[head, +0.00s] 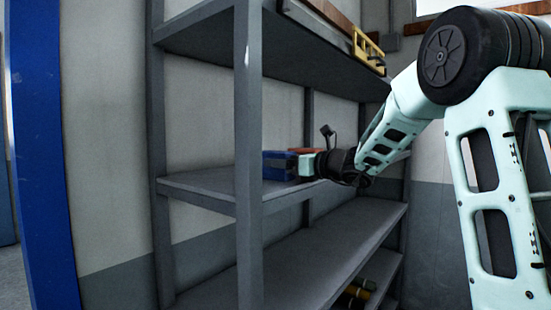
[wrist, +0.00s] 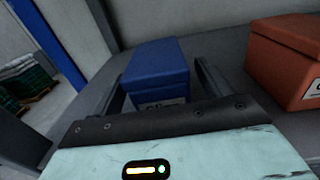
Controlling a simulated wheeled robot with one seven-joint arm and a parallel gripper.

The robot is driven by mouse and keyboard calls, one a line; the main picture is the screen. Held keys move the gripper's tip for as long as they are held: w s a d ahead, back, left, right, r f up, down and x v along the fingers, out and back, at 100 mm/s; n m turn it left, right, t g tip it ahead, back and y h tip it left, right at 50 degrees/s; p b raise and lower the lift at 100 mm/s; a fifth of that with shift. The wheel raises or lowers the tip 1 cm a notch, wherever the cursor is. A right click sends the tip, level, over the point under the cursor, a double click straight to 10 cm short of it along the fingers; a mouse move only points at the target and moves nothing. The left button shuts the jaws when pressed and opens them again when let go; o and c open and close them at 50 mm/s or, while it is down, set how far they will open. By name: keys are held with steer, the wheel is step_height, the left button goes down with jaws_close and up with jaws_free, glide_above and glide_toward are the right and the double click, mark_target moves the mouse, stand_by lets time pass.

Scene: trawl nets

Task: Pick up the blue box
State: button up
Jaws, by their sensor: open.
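The blue box (wrist: 157,68) sits on the shelf in the wrist view, with a white label on its near face. It lies between the two fingers of my gripper (wrist: 160,86), which are apart, one on each side of it. Its lower near part is hidden behind the gripper body. In the head view the blue box (head: 276,165) is on the middle shelf, and my gripper (head: 290,164) reaches it from the right. I cannot tell whether the fingers touch it.
An orange-red box (wrist: 286,62) stands to the right of the blue box on the same shelf. The grey shelf rack (head: 248,150) has an upright post in front and a shelf above. A yellow item (head: 368,50) is on the top shelf. The lower shelf (head: 320,255) is mostly bare.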

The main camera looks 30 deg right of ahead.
steer(key=shift+w, duration=0.15)
steer(key=c, duration=1.2)
steer(key=shift+c, duration=0.2)
steer(key=shift+r, duration=0.1)
